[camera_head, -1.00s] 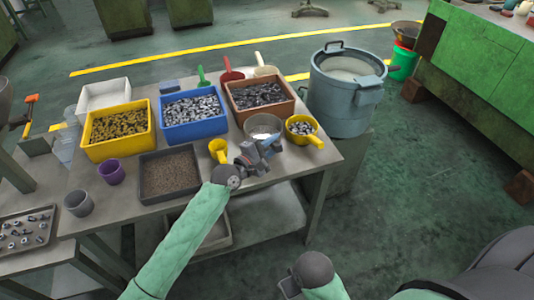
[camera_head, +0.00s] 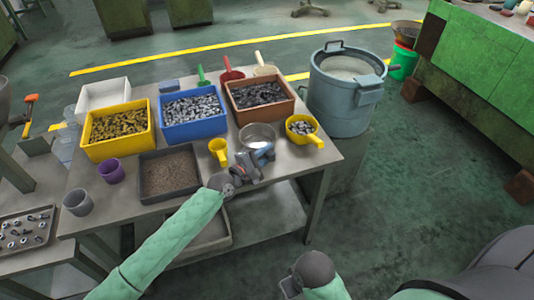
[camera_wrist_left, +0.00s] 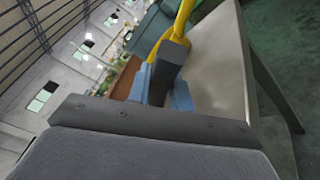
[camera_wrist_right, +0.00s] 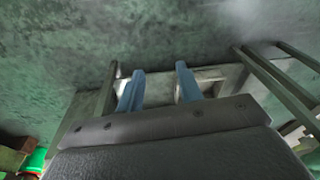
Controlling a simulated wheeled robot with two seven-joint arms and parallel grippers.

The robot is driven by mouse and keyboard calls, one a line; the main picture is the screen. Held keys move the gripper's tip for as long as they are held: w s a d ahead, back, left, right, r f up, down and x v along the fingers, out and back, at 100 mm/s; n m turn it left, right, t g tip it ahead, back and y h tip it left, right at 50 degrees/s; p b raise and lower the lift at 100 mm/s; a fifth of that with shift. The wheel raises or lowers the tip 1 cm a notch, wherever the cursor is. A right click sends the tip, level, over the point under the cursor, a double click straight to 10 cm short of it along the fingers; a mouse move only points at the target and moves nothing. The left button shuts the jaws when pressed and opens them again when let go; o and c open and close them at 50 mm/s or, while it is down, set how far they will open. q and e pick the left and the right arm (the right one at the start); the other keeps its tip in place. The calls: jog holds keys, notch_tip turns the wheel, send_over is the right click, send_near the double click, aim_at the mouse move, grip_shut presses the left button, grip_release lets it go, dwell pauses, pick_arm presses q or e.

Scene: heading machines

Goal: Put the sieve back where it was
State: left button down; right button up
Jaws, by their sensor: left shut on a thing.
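I cannot tell whether the sieve touches the table. My right gripper (camera_head: 290,287) is low in front of the table, away from it. The right wrist view shows its fingers (camera_wrist_right: 160,85) apart and empty.
Behind stand the brown bin (camera_head: 238,117) and blue bin (camera_head: 193,134). A dark tray (camera_head: 170,196) lies left. A large grey-blue drum (camera_head: 335,105) stands right.

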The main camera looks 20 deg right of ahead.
pick_arm(q)
jog(key=c, duration=1.3)
grip_release()
jog(key=shift+f, duration=0.1)
jog(key=shift+o, duration=0.2)
pick_arm(e)
jog(key=shift+s, duration=0.1)
jog(key=shift+r, duration=0.15)
pick_arm(q)
jog(key=shift+a+r, duration=0.1)
jog(key=shift+r, duration=0.1)
jog(key=v, duration=0.4)
jog(key=b+v, duration=0.1)
jog(key=shift+s+a+f, duration=0.25)
jog(key=shift+a, duration=0.1)
jog(key=b+v, duration=0.1)
jog(key=v, duration=0.4)
jog(key=shift+s+a+r, duration=0.1)
jog(key=shift+s+a, duration=0.1)
jog(key=shift+a, duration=0.25)
pick_arm(e)
jog(key=shift+w+a+f+t+y, duration=0.15)
jog(key=shift+w+a+f+y, duration=0.1)
jog(key=shift+a+f, duration=0.35)
jog(key=shift+w+a+f+t+y, duration=0.15)
jog(key=shift+w+a+f, duration=0.05)
jog(key=shift+a+f, duration=0.4)
